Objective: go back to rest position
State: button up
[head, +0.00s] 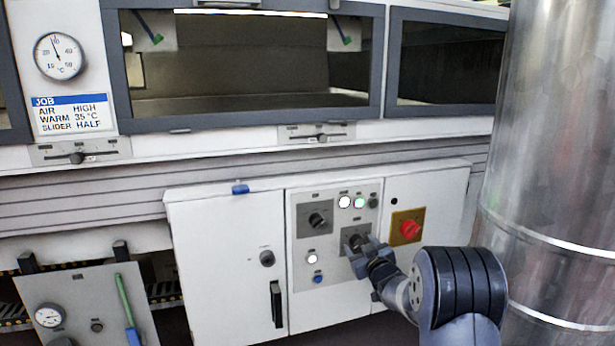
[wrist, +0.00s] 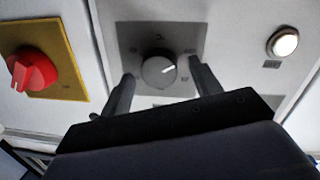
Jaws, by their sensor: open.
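My gripper (head: 362,246) is in front of the white control cabinet, at the lower of two dark knob plates. In the wrist view my gripper (wrist: 160,84) is open, with one finger on each side of a round grey knob (wrist: 159,70) that has a white pointer mark. The fingers appear apart from the knob, though the exact depth is hard to tell. In the head view this knob is partly hidden by the gripper. My arm reaches in from the lower right.
A red rotary switch (head: 410,229) on a yellow plate is close to the right of my gripper. An upper black knob (head: 317,220) and several lamps share the panel. A large metal cylinder (head: 555,150) stands at the right. A tunnel with windows (head: 250,60) runs above the cabinet.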

jog(key=shift+r+m+p, duration=0.15)
jog(key=shift+m+p, duration=0.65)
jog(key=shift+m, duration=0.7)
jog(key=shift+a, duration=0.1)
